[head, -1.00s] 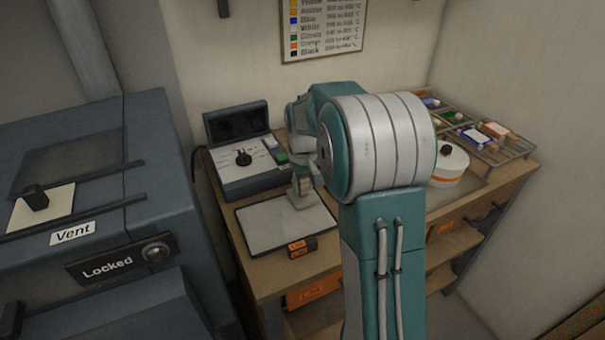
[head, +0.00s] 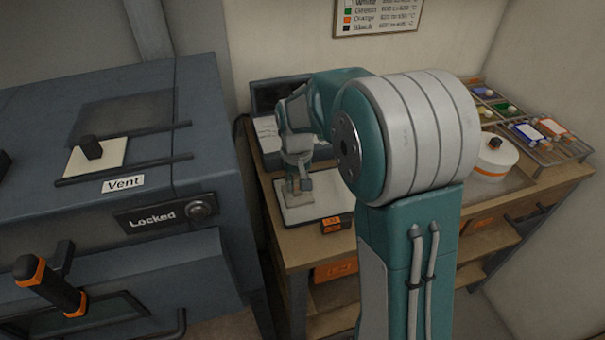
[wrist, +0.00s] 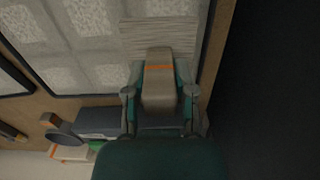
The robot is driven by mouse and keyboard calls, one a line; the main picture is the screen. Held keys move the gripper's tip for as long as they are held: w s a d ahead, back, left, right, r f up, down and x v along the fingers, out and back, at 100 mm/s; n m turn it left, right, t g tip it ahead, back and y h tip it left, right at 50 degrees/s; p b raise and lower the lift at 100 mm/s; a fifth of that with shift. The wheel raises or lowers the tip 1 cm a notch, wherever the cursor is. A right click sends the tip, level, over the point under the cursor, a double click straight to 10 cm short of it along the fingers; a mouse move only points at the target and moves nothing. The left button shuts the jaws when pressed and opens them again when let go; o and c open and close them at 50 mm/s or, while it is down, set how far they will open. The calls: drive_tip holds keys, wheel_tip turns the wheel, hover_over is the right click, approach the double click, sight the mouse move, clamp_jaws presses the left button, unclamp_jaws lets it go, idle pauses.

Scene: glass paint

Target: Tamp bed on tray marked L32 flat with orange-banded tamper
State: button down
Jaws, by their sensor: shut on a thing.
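My gripper (head: 298,178) is low over the left part of the pale tray (head: 318,207) on the bench. An orange tag (head: 337,223) is at the tray's front edge; its lettering is too small to read surely. In the wrist view my gripper (wrist: 160,98) is shut on the tamper (wrist: 159,70), whose grey handle has an orange band. A pale ridged plate (wrist: 160,36) shows beyond the handle, seemingly the tamper's foot. Around it the tray (wrist: 85,50) shows speckled pale patches in a grid. Whether the foot touches the bed I cannot tell.
A blue-grey kiln (head: 130,240) marked Vent and Locked stands left, an orange-banded handle jutting from it. A control box (head: 268,145) is behind the tray. A white orange-banded pot (head: 494,158) and a rack of paints (head: 540,140) are at the right. My arm hides the bench middle.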

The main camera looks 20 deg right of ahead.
drive_tip(key=s, duration=0.3)
drive_tip(key=d, duration=1.2)
drive_tip(key=shift+d, duration=0.3)
drive_tip(key=shift+f, duration=0.15)
drive_tip(key=shift+a+f, duration=0.1)
drive_tip(key=shift+f, duration=0.4)
idle(0.6)
drive_tip(key=shift+r, duration=1.1)
